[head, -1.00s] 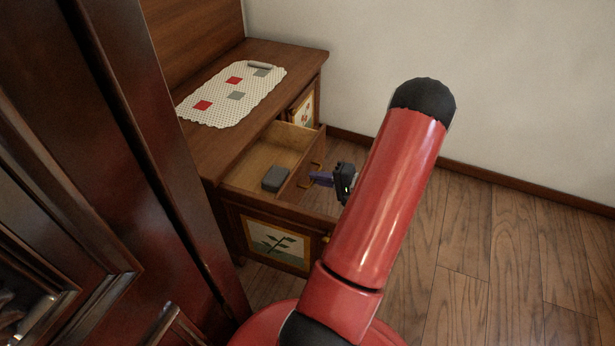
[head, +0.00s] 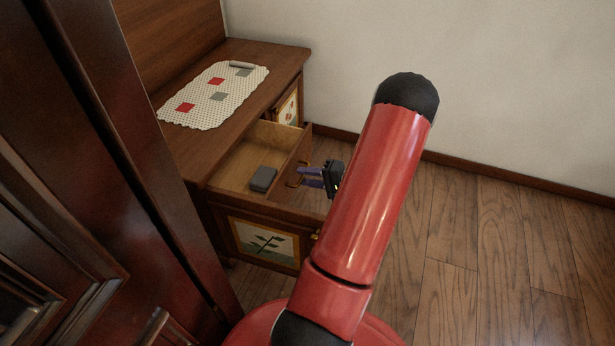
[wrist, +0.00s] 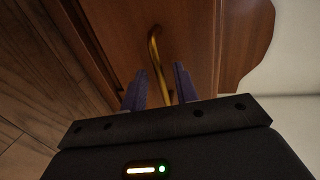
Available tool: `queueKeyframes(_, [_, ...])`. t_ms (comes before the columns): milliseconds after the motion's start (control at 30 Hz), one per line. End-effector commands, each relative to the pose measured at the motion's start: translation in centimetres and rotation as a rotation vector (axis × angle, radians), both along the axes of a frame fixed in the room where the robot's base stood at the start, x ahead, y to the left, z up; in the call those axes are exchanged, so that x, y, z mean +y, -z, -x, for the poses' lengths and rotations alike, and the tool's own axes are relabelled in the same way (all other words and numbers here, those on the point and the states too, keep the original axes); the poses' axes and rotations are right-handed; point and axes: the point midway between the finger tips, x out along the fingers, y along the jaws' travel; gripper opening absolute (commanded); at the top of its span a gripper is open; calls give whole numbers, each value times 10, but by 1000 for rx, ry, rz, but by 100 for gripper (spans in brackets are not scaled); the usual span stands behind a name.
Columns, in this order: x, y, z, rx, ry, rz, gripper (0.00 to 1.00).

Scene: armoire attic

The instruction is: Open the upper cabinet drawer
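The upper cabinet drawer (head: 232,171) is pulled well out of the low wooden cabinet, and a dark grey block (head: 263,179) lies inside it. Its curved brass handle (head: 298,174) is on the front; the wrist view shows the handle (wrist: 158,62) too. My gripper (head: 309,176) is just in front of the drawer front. In the wrist view its two bluish fingers (wrist: 160,88) are apart, one on each side of the handle's lower end, with gaps between. The handle is not clamped.
A dotted cloth (head: 205,105) with red and grey squares and a small grey roll lies on the cabinet top. A lower door (head: 265,240) with a painted plant is closed. A dark armoire (head: 75,150) stands close on the left. Wooden floor (head: 480,220) is free to the right.

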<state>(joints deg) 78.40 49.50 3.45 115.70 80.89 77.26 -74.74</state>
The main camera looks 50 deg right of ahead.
Motion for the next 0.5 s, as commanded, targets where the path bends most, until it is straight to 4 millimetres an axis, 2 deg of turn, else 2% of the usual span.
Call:
queueKeyframes(300, [-17,-10,48,2,4,1,30])
queueKeyframes(500, [-23,-15,66,1,1,1,30])
